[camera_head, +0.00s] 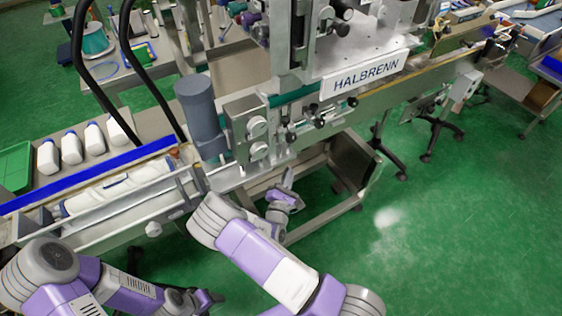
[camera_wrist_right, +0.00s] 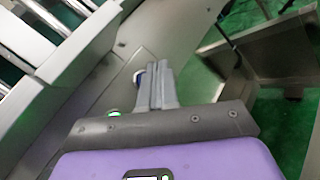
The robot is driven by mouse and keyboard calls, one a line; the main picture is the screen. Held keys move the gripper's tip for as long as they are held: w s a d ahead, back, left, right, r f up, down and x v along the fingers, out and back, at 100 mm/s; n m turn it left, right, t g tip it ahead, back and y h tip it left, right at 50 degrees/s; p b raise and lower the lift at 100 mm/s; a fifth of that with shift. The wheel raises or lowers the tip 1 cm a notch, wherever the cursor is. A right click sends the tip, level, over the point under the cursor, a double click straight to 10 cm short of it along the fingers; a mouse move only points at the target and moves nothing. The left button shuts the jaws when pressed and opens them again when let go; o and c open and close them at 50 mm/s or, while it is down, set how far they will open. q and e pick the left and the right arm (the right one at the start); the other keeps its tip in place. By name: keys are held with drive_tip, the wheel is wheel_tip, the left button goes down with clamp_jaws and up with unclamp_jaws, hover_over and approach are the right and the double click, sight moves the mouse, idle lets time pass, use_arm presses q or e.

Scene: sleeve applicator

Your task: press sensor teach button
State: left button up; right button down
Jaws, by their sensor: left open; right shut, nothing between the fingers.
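My right gripper (camera_head: 288,178) is shut and empty, pointing up at the underside of the labelling machine (camera_head: 300,120) near its front edge. In the right wrist view its closed fingers (camera_wrist_right: 156,66) lie in front of a grey metal panel (camera_wrist_right: 190,30). A small blue and white round part (camera_wrist_right: 138,79) shows right beside the fingers, partly hidden; I cannot tell whether it is the sensor teach button or whether the fingers touch it. A small green spot (camera_wrist_right: 112,112) shows lower left. My left gripper (camera_head: 215,298) is open and empty, low in front of the conveyor.
The conveyor (camera_head: 130,205) with white bottles (camera_head: 120,188) runs along the left. More white bottles (camera_head: 71,148) stand behind it near a green tray (camera_head: 14,166). A grey cylinder (camera_head: 198,115) rises beside the machine. An open metal chute (camera_head: 352,160) is right of my right gripper.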

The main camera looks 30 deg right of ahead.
drive_tip(key=shift+s+d, duration=0.1)
drive_tip(key=shift+s, duration=1.5)
